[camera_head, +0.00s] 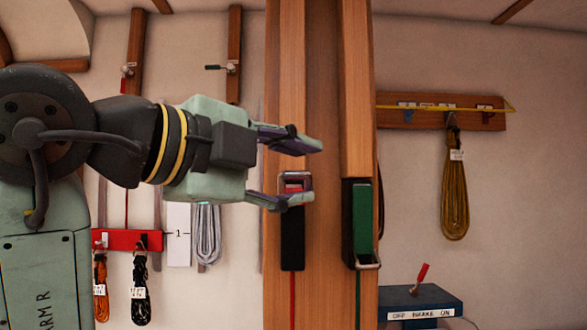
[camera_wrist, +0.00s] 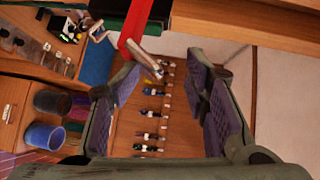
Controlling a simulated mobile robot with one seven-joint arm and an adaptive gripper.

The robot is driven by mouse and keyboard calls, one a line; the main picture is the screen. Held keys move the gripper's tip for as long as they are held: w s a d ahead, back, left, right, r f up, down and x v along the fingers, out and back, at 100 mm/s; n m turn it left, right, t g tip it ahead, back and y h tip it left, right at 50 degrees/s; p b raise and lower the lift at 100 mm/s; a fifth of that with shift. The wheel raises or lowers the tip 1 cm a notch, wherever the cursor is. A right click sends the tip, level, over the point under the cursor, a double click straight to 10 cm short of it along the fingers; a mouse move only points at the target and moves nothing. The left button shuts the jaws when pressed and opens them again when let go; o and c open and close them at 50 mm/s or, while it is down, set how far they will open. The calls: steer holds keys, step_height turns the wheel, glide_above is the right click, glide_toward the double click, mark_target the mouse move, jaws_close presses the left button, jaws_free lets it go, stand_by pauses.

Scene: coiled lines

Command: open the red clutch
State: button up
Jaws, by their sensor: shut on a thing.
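The red clutch is on the wooden post. Its black body (camera_head: 292,240) hangs below my gripper (camera_head: 314,172), with a red line under it. Its red lever (camera_head: 293,188) stands out from the body, seen nearly end-on, with a metal bail at its end. In the wrist view the red lever (camera_wrist: 137,28) comes down from the top edge, and the bail (camera_wrist: 146,60) reaches in between the fingertips. My gripper (camera_wrist: 163,62) is on the bail end, its fingers still well apart; the exact contact is hard to see.
A green clutch (camera_head: 362,218) sits just right on the same post (camera_head: 323,120), its lever lying along its body. A blue box with a red switch (camera_head: 422,298) stands lower right. Coiled lines (camera_head: 454,195) hang on the walls. Bins (camera_wrist: 45,137) show in the wrist view.

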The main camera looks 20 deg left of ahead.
steer(key=v, duration=1.1)
steer(key=shift+s+a, duration=0.15)
steer(key=shift+s, duration=0.2)
